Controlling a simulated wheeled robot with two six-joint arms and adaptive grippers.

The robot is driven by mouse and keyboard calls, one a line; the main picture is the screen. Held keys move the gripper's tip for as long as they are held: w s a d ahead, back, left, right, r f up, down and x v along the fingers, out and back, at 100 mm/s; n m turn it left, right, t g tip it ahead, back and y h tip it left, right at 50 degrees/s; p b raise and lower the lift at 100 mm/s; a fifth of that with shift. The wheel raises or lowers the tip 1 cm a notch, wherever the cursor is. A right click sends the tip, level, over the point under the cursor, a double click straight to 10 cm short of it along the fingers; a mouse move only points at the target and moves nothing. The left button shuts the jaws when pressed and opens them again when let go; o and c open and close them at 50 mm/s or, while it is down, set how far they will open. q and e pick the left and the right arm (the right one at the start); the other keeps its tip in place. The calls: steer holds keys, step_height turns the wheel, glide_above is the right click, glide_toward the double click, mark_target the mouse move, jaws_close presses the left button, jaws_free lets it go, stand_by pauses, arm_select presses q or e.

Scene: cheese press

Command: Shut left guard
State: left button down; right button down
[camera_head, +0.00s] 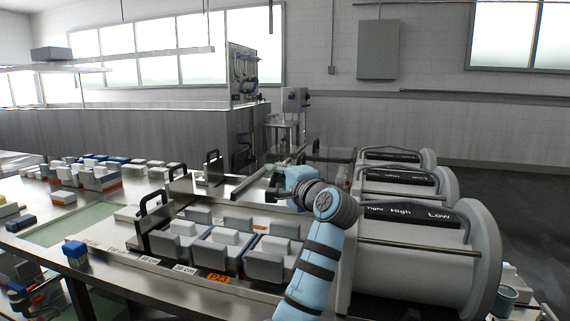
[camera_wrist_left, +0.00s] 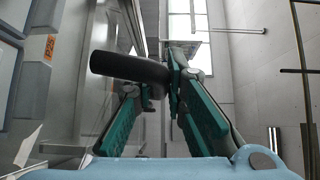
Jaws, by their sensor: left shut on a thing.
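My left gripper (camera_head: 278,181) reaches in over the middle of the steel table at the far end of the blue arm. In the left wrist view its teal fingers (camera_wrist_left: 163,82) are closed around a dark rounded bar (camera_wrist_left: 125,67), which looks like a handle. The bar sticks out to the left of the fingertips. My wrist and forearm hide most of what it belongs to in the head view, so I cannot tell how far the left guard is open. My right gripper is in neither view.
Pale block moulds (camera_head: 228,237) stand in a row in front of the arm. Upright black handles (camera_head: 153,200) rise at their left. Large grey press cylinders (camera_head: 425,250) with black label bands fill the right. A blue-topped block (camera_head: 75,252) sits at the table's front edge.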

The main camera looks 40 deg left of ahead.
arm_select(q)
steer(key=shift+s+a+f+n+h+b, duration=0.15)
steer(key=shift+f+n+h, duration=0.1)
steer(key=shift+f, duration=0.3)
steer(key=shift+a+f+n+h+b, duration=0.1)
steer(key=shift+a+f+n+h, duration=0.15)
steer(key=shift+f, duration=0.3)
steer(key=shift+s+a+f+n+h+b, duration=0.1)
steer(key=shift+f+n+h, duration=0.2)
steer(key=shift+f, duration=0.35)
steer(key=c, duration=1.6)
jaws_free()
steer(key=v, duration=1.2)
steer(key=shift+w+d, duration=0.1)
steer(key=shift+w, duration=0.1)
